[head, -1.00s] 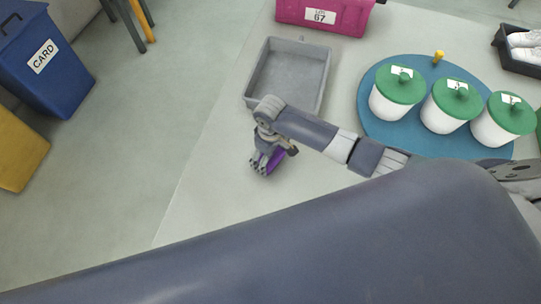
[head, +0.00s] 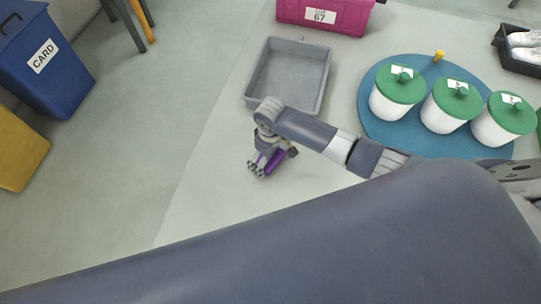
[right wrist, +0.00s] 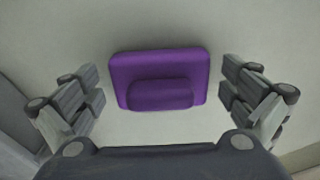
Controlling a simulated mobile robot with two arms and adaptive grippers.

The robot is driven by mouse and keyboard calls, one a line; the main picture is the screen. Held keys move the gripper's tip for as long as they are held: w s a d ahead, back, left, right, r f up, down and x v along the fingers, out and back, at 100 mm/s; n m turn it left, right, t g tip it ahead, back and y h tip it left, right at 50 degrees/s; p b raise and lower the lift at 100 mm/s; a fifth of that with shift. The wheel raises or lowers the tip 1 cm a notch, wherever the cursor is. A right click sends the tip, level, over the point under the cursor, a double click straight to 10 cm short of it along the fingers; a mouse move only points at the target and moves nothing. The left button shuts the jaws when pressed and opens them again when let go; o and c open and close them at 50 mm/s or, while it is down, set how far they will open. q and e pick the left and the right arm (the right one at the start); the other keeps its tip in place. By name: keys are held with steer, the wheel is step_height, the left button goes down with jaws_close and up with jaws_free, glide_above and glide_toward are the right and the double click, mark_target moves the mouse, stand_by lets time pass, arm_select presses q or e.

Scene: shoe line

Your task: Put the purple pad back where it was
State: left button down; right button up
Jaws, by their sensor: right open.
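The purple pad (right wrist: 160,66) lies flat on the light table, with a raised block on its top. In the right wrist view it sits between the two open fingers of my right gripper (right wrist: 160,92), with a gap on each side. In the head view the pad (head: 275,161) shows partly behind my right gripper (head: 262,168), which is over it near the table's left edge. My left gripper is not in view.
An empty grey tray (head: 327,98) stands just behind my right gripper. A blue round board (head: 400,137) with several green-lidded white pots is at the right. A magenta box (head: 345,17) is at the back. A blue CARD bin (head: 62,85) stands on the floor at left.

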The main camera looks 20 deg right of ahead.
step_height(320, 180, up, 12)
steer(key=shift+r+p, duration=0.15)
steer(key=shift+p, duration=0.45)
